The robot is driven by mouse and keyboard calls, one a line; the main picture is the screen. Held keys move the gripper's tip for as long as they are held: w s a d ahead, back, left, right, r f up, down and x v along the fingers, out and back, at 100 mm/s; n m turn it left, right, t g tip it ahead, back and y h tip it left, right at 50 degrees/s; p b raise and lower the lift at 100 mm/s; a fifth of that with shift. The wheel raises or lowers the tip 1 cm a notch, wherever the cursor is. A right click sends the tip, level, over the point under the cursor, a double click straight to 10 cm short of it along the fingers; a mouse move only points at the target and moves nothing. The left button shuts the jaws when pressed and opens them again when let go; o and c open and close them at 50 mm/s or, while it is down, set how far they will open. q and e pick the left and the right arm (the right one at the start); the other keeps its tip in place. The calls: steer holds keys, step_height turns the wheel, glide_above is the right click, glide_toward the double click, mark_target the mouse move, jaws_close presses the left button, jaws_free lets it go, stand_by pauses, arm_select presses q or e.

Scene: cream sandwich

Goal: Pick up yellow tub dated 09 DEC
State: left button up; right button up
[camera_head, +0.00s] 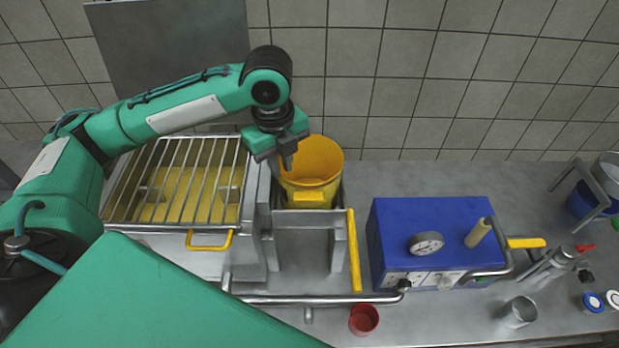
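My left gripper (284,163) reaches in from the left and points down at the tub's upper left rim. Its fingers overlap the rim in the picture. Whether they touch it, and how far apart they are, I cannot tell. My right gripper is not in view.
A barred metal guard (172,180) over a yellow tray lies left of the tub. A blue box (440,225) with a gauge stands to the right. A red cup (364,319) and a metal cup (518,312) sit in front. A tiled wall (420,80) stands behind.

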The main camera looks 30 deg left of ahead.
arm_select(q)
steer(key=shift+w+f, duration=0.1)
steer(key=shift+f, duration=1.05)
steer(key=p, duration=0.1)
glide_above(284, 197)
step_height(284, 197, down, 4)
steer(key=shift+f, duration=0.15)
steer(key=shift+d+f, duration=0.1)
steer(key=shift+f, duration=0.2)
jaws_close()
steer(key=shift+r, duration=0.1)
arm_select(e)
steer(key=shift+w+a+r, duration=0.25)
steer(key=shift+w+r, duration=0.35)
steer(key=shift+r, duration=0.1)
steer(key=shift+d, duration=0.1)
arm_select(q)
steer(key=shift+r, duration=0.1)
